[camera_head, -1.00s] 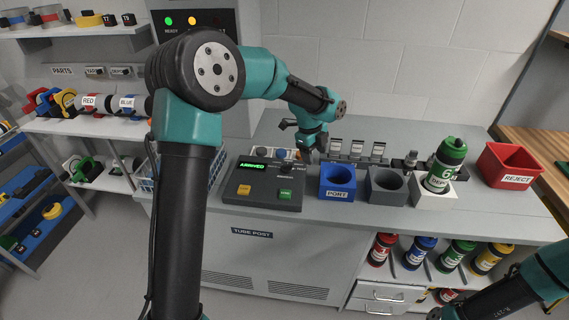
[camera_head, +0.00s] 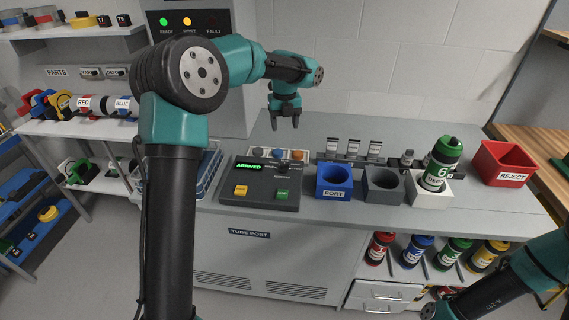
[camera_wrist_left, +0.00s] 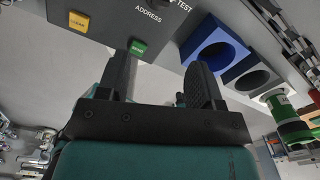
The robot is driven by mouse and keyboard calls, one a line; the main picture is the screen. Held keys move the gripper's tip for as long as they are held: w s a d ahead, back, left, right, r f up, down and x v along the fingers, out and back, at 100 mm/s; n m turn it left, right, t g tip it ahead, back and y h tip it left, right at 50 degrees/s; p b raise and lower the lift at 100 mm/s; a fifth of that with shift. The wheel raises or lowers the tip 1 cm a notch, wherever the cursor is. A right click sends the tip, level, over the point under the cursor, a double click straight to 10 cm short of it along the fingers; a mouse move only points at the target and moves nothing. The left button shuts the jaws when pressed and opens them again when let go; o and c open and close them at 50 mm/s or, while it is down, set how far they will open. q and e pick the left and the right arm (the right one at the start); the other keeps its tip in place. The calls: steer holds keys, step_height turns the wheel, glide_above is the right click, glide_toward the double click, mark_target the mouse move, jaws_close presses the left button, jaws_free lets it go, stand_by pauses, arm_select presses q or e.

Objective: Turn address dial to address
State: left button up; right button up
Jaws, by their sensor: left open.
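The dark control panel (camera_head: 240,198) stands on the bench with a lit green display (camera_head: 250,169) reading ARRIVED. A small dark knob, which looks like the address dial (camera_head: 283,168), sits at the panel's right rear. My left gripper (camera_head: 285,126) points down with its fingers apart and empty, above the bench behind the panel, not touching the knob. In the left wrist view its two fingers (camera_wrist_left: 161,80) are spread, with the panel's ADDRESS lettering (camera_wrist_left: 148,16) beyond them. The knob's setting is too small to read. My right gripper (camera_head: 430,310) shows only partly at the bottom edge.
A blue PORT block (camera_head: 334,194), a grey block (camera_head: 382,198) and a white block with a green tube (camera_head: 440,165) stand right of the panel. A red REJECT bin (camera_head: 503,178) is at far right. Small labelled holders (camera_head: 353,148) stand behind.

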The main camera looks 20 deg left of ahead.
mark_target(284, 165)
arm_select(q)
step_height(284, 165, down, 17)
steer(key=shift+r, duration=0.1)
stand_by(0.5)
steer(key=shift+c, duration=0.3)
steer(key=c, duration=0.9)
steer(key=shift+o, duration=0.2)
